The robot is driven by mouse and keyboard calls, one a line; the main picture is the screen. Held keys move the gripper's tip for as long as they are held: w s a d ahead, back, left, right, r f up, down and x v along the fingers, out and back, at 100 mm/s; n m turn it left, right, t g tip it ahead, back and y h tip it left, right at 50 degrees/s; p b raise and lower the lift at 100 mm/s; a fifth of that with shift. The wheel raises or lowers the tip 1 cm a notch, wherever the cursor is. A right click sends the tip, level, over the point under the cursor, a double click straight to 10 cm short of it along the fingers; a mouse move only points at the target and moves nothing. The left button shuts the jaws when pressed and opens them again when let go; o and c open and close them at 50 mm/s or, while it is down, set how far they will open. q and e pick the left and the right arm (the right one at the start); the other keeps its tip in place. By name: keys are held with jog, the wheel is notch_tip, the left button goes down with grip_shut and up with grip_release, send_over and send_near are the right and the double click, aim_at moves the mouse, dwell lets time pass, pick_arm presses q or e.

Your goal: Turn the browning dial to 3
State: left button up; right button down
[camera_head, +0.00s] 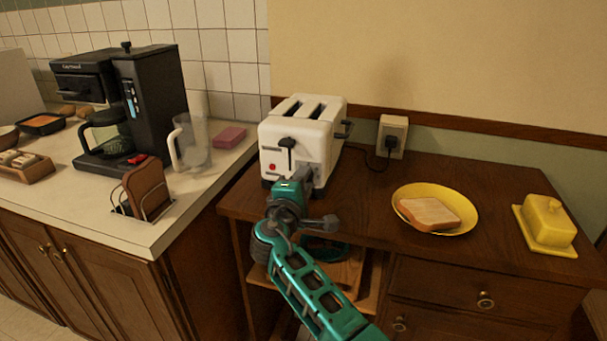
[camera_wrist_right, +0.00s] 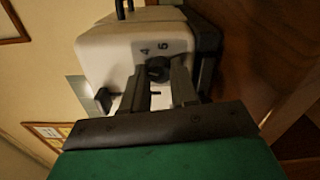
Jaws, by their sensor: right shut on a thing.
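The white toaster (camera_head: 300,139) stands on the wooden cabinet in the head view. It has two slots on top, a black lever (camera_head: 287,146) and a small red button on its front. The dark browning dial (camera_wrist_right: 158,68) shows in the right wrist view, on the toaster's front, with the numbers 4 and 5 beside it. The other numbers and the dial's pointer are hidden. My right gripper (camera_wrist_right: 160,84) is shut on the dial, one finger on each side. In the head view my right gripper (camera_head: 297,181) covers the dial. My left gripper is out of view.
A yellow plate (camera_head: 466,204) with a bread slice and a yellow butter dish (camera_head: 545,222) stand right of the toaster. A wall outlet (camera_head: 393,134) holds a plug. The left counter has a coffee maker (camera_head: 150,98), a clear pitcher (camera_head: 190,145) and a bread rack.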

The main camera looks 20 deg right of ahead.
jog(key=shift+r+n+p, duration=0.1)
jog(key=shift+n+p, duration=0.75)
jog(key=shift+n, duration=0.65)
jog(key=c, duration=0.9)
grip_release()
jog(key=shift+o, duration=0.2)
